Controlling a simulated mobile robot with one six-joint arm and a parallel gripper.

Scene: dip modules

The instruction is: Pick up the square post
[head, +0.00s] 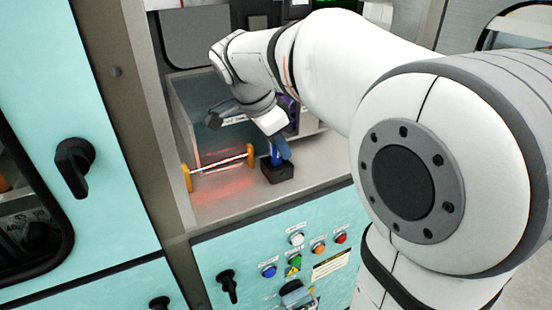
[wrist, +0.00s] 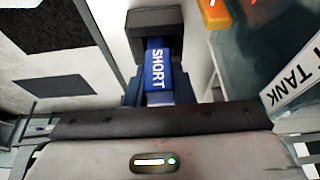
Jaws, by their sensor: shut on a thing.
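The square post (wrist: 158,65) is blue with the white word SHORT on it. Its far end meets a dark block (wrist: 155,18) in the wrist view; I cannot tell whether it is seated in that block or part of it. My gripper (wrist: 160,88) is shut on the post, with blue fingers on both sides. In the head view the gripper (head: 278,147) points down just above the dark block (head: 278,172), which is on or just over the grey ledge. The post is mostly hidden there by the fingers.
A glass-sided tank (head: 205,125) stands just left of the gripper, with a rod and yellow end pieces (head: 250,155) close by. A TANK label (wrist: 295,75) shows in the wrist view. A teal panel with buttons (head: 297,239) is below the ledge.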

